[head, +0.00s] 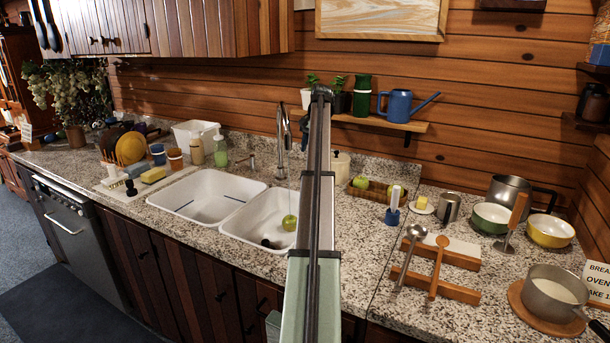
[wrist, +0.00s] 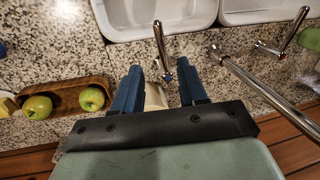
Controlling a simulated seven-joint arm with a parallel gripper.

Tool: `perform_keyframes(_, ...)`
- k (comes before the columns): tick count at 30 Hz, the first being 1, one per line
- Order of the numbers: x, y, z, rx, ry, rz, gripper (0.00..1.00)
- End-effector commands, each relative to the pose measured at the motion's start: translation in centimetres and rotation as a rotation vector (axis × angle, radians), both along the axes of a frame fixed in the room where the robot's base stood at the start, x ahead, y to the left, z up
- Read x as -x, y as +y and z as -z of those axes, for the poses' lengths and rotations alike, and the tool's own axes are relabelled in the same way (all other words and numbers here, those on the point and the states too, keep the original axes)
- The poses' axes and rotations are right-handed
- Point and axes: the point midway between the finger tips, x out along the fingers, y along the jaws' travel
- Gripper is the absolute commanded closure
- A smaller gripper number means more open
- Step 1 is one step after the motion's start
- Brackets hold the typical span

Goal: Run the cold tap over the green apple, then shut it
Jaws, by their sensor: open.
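The green apple (head: 289,222) lies in the right-hand sink basin (head: 250,226) in the head view; it is not in the wrist view. The tall chrome faucet (head: 283,130) stands behind the basins and shows in the wrist view (wrist: 262,88). Another lever (wrist: 292,32) is on the faucet's other side. My gripper (wrist: 160,82) is open, its blue fingers apart.
A wooden tray (wrist: 68,100) with green apples sits beside the gripper in the wrist view. A cream jar (head: 340,165) stands behind my arm. A shelf (head: 395,124) with plants and a blue watering can (head: 398,104) is above.

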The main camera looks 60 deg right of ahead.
Motion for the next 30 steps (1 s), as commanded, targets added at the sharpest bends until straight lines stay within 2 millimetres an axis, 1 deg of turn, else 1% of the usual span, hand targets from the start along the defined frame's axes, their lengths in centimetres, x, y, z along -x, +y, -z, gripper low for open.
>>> perform_keyframes(1,-0.1,0.2,1.0,-0.002,0.001,0.000,0.58)
perform_keyframes(12,-1.4,0.2,7.3,0.000,0.001,0.000,0.58)
perform_keyframes(18,-1.9,0.3,9.9,0.001,0.000,-0.001,0.58)
perform_keyframes(24,-2.2,0.2,11.1,0.003,0.000,0.000,0.58)
perform_keyframes(30,-2.3,0.2,11.4,0.003,-0.001,0.000,0.58)
